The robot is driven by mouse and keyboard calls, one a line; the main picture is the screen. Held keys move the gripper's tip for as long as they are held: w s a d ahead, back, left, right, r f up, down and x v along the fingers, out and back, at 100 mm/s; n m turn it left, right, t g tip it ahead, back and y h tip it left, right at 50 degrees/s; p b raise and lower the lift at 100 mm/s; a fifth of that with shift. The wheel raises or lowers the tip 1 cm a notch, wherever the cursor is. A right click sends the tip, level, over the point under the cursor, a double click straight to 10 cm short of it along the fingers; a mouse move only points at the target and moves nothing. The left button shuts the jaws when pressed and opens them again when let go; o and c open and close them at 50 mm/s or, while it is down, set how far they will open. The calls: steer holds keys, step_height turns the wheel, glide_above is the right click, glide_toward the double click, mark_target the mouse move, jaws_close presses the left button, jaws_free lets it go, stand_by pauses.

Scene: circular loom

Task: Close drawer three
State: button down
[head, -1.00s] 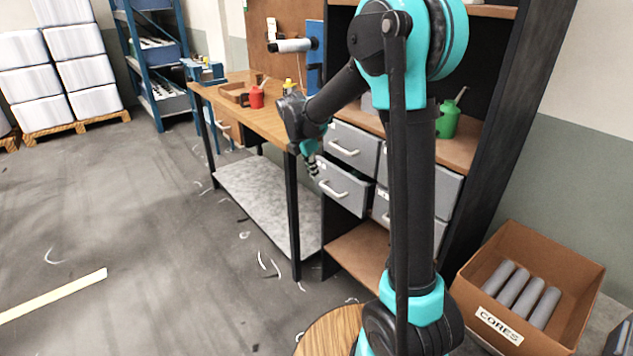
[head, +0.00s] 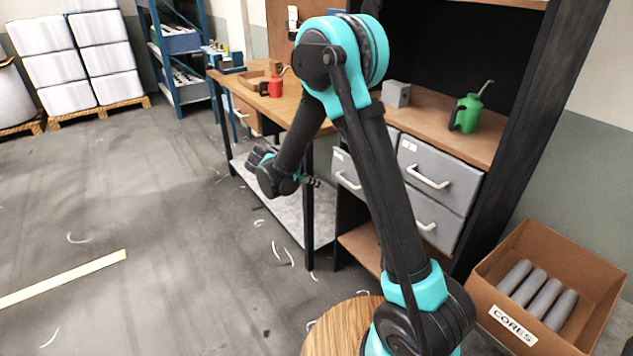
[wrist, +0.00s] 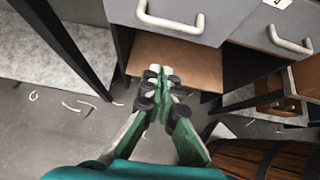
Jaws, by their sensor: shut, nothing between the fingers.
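A grey drawer (head: 342,163) with a white handle shows left of my arm in the head view. It appears to be the lower-left of the block and seems to stand out past its neighbour. Its front and handle also show at the top of the wrist view (wrist: 190,32). I cannot read the drawer numbers. My gripper (head: 315,183) is shut and empty, in front of and a little below this drawer, apart from it. In the wrist view its fingertips (wrist: 160,72) are together below the handle. My arm hides part of the left drawers.
The right drawers (head: 410,172) look shut. Below is a wooden shelf (wrist: 180,62). A workbench (head: 285,105) with black legs stands left. A carton of cores (head: 480,282) stands right. The floor at left is mostly open.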

steer(key=w+d+f, duration=0.3)
steer(key=w+d, duration=0.2)
steer(key=d, duration=0.2)
steer(key=shift+d+f, duration=0.25)
steer(key=shift+d, duration=0.05)
steer(key=shift+w+d, duration=0.7)
steer(key=shift+d, duration=0.3)
steer(key=shift+w+d, duration=0.7)
steer(key=shift+d, duration=0.25)
